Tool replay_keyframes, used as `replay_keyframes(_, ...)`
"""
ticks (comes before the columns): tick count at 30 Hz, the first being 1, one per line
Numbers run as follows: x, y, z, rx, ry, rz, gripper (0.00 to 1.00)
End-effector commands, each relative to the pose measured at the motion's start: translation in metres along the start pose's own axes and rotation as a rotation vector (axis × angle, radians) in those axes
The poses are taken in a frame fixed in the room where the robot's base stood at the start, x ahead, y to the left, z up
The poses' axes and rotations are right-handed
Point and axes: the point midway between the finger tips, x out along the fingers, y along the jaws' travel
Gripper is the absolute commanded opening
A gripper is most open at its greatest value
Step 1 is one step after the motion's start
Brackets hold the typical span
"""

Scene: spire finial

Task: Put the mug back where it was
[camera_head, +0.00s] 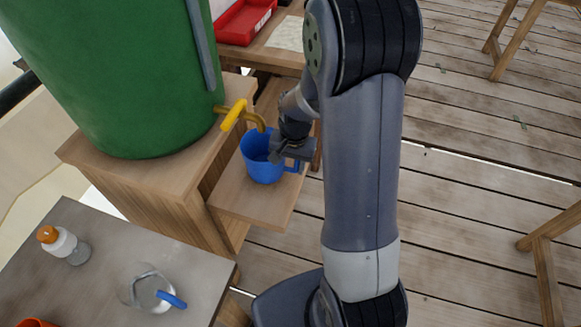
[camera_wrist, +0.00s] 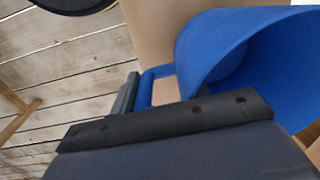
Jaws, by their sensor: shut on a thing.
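The blue mug (camera_head: 262,158) is upright at the small wooden shelf (camera_head: 268,203), below the brass tap with a yellow handle (camera_head: 233,114) on the green barrel (camera_head: 135,70). I cannot tell whether its base touches the shelf. My gripper (camera_head: 291,152) is at the mug's right side, shut on its handle. In the wrist view the mug (camera_wrist: 225,50) fills the upper right, its open mouth facing right. Its handle (camera_wrist: 152,88) reaches to my gripper's jaws (camera_wrist: 135,105). The inside bottom of the mug is not clear.
A grey table (camera_head: 100,245) at lower left bears a white bottle with an orange cap (camera_head: 64,243) and a clear jar with a blue handle (camera_head: 150,290). A red tray (camera_head: 243,20) is at the back. Wooden legs (camera_head: 545,275) stand on the plank floor at right.

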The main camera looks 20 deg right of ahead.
Motion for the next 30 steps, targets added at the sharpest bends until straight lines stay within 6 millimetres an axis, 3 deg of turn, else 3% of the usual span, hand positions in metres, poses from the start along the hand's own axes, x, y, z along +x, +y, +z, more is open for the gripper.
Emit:
replay_keyframes(4,0.017,0.001,0.0,0.0,-0.001,0.0,0.12)
replay_keyframes(16,0.023,0.001,0.0,0.0,0.001,-0.001,0.12)
replay_keyframes(17,0.023,0.001,0.0,0.0,0.001,-0.001,0.45)
replay_keyframes(24,0.022,0.001,0.0,0.0,0.001,-0.001,0.64)
replay_keyframes(30,0.022,0.001,0.0,0.0,0.001,-0.001,0.66)
